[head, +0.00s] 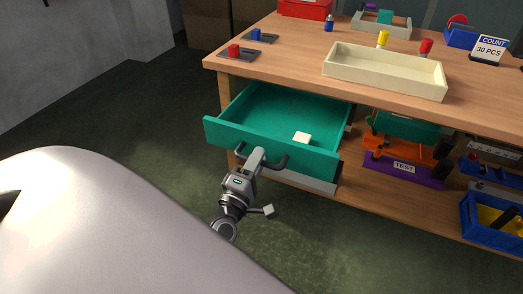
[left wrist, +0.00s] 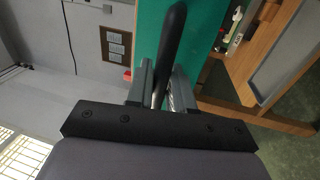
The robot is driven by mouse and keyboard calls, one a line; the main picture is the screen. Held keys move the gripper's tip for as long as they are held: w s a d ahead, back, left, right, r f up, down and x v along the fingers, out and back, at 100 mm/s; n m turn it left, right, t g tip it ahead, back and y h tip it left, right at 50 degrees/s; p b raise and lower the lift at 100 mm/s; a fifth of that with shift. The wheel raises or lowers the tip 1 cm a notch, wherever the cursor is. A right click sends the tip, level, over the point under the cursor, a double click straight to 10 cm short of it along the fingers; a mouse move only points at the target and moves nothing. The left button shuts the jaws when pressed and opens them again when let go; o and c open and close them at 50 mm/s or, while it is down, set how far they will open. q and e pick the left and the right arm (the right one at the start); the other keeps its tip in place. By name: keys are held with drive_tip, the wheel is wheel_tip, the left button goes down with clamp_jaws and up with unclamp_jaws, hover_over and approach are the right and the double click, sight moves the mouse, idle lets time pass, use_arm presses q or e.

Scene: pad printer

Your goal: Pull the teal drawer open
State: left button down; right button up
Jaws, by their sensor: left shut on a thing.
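The teal drawer (head: 222,133) under the wooden bench top is pulled well out, and its inside shows in the head view. A small white block (head: 302,137) lies in it. Its dark bar handle (head: 274,165) is on the front panel. My left gripper (head: 258,157) is at the handle, shut on it. In the left wrist view the dark handle (left wrist: 171,40) runs between the two fingers (left wrist: 160,88), with the teal front (left wrist: 206,25) behind it. My right gripper is not in view.
The wooden bench top (head: 285,55) carries a cream tray (head: 385,75), red and blue blocks on dark plates and a count sign (head: 489,50). A purple TEST bin (head: 403,168) and a blue bin (head: 490,215) stand below, right of the drawer. Green floor lies open in front.

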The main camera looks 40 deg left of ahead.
use_arm(q)
drive_tip(key=shift+r+v, duration=0.2)
drive_tip(key=shift+v, duration=0.85)
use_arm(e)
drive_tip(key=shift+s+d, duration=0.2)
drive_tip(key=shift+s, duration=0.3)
use_arm(q)
drive_tip(key=c, duration=1.2)
unclamp_jaws()
drive_tip(key=shift+o, duration=0.2)
drive_tip(key=v, duration=0.7)
drive_tip(key=shift+s+d, duration=0.1)
